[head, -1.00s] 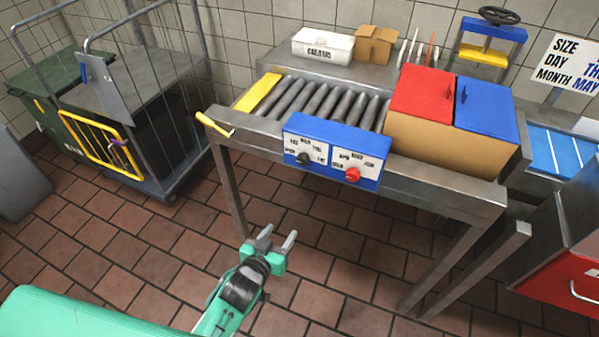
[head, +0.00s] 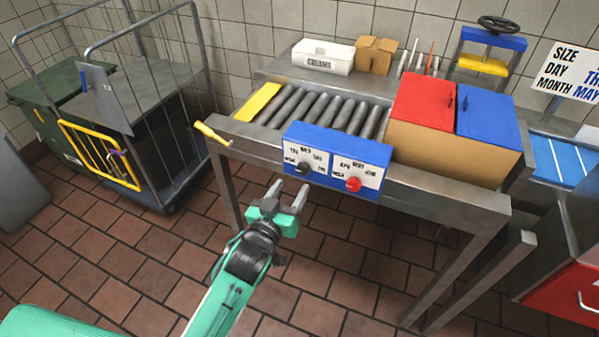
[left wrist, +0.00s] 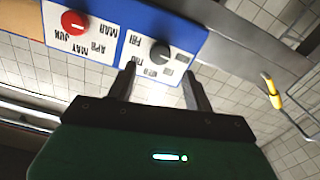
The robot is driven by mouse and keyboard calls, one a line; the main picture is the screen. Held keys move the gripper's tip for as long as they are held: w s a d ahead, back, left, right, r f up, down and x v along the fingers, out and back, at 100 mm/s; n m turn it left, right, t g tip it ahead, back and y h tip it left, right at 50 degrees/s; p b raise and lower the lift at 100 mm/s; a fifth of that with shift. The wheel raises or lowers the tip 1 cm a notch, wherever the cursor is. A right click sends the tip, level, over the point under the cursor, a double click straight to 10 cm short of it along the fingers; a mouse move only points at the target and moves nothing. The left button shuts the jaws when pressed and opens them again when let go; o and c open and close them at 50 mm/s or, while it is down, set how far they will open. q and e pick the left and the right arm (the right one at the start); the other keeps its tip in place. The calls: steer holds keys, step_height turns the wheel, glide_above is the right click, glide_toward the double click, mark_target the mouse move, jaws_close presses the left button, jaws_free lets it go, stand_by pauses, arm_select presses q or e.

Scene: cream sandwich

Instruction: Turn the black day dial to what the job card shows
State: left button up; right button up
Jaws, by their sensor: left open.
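The black day dial (head: 303,168) sits on the left white plate of a blue control box (head: 330,140) on the front of the roller table. It also shows in the left wrist view (left wrist: 160,54), upside down, with day labels around it. The red month dial (head: 353,184) is to its right. My left gripper (head: 288,192) is open and empty, below and in front of the black dial, apart from it. In the left wrist view its fingers (left wrist: 160,85) point toward the dial. The job card (head: 570,68) at right reads SIZE, DAY, MONTH, with "TH" and "MAY" in blue, cut off by the edge.
A yellow handle (head: 212,133) juts from the table's left front corner. Red (head: 424,100) and blue (head: 487,110) lids cover a box on the table's right. A wire cage trolley (head: 150,130) stands at left. Floor before the table is clear.

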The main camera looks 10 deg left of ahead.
mark_target(301, 171)
arm_select(q)
steer(key=x, duration=0.5)
steer(key=shift+w+d, duration=0.15)
steer(key=shift+w, duration=0.4)
arm_select(e)
steer(key=shift+s+d+f, duration=0.2)
steer(key=shift+s+f, duration=0.2)
steer(key=shift+f, duration=0.15)
arm_select(q)
steer(key=shift+c, duration=0.4)
steer(key=c, duration=0.9)
arm_select(e)
steer(key=shift+r, duration=0.1)
arm_select(q)
steer(key=shift+p, duration=0.3)
